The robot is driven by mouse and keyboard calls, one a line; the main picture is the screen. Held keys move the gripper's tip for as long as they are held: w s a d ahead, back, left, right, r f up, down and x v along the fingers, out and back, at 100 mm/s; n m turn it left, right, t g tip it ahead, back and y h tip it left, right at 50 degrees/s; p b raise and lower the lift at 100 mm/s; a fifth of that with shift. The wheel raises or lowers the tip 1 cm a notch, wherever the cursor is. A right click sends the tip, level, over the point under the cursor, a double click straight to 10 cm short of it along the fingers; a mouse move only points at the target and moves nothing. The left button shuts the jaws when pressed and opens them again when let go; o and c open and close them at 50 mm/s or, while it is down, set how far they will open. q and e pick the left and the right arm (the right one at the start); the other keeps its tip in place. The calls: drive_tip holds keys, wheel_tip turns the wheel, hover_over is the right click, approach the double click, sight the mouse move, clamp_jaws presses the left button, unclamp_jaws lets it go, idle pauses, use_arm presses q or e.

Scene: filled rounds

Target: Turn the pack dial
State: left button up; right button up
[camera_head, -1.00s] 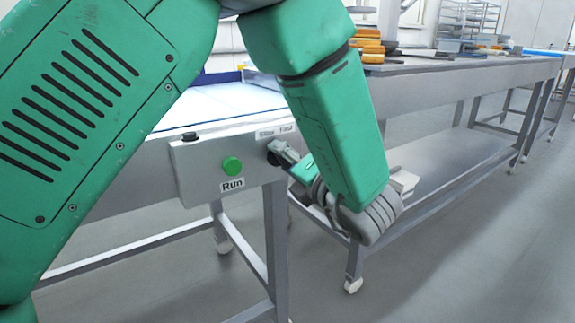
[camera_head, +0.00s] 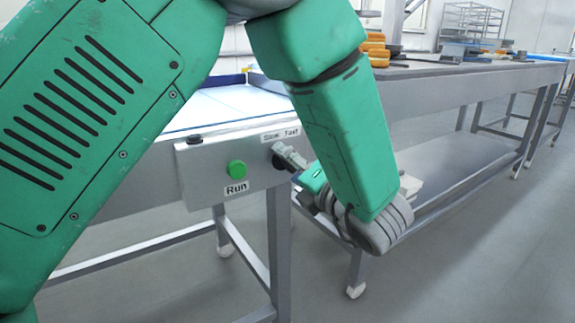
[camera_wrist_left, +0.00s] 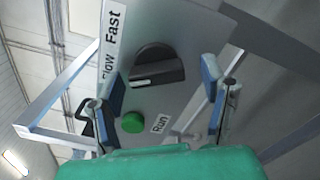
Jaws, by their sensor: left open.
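The pack dial (camera_wrist_left: 157,66) is a black knob with a white line on the grey control panel (camera_head: 202,165), beside a "Slow Fast" label (camera_wrist_left: 112,40). In the left wrist view its bar lies nearly level. My left gripper (camera_wrist_left: 163,78) is open, one blue-padded finger on each side of the dial, with space between them and the knob. In the head view the left gripper (camera_head: 290,157) is at the panel's right end and partly covers the dial (camera_head: 278,148). My right gripper is not in view.
A green button (camera_head: 237,169) labelled "Run" is left of the dial; it also shows in the wrist view (camera_wrist_left: 132,122). A black knob (camera_head: 194,139) sits on the panel's top edge. A steel table (camera_head: 430,78) with orange-brown stacks (camera_head: 375,48) stands behind at right.

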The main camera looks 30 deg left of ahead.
sight(290, 166)
use_arm(q)
drive_tip(key=v, duration=0.5)
drive_tip(key=shift+s+d, duration=0.1)
drive_tip(key=shift+d, duration=0.2)
drive_tip(key=shift+s+d, duration=0.2)
drive_tip(key=shift+d, duration=0.05)
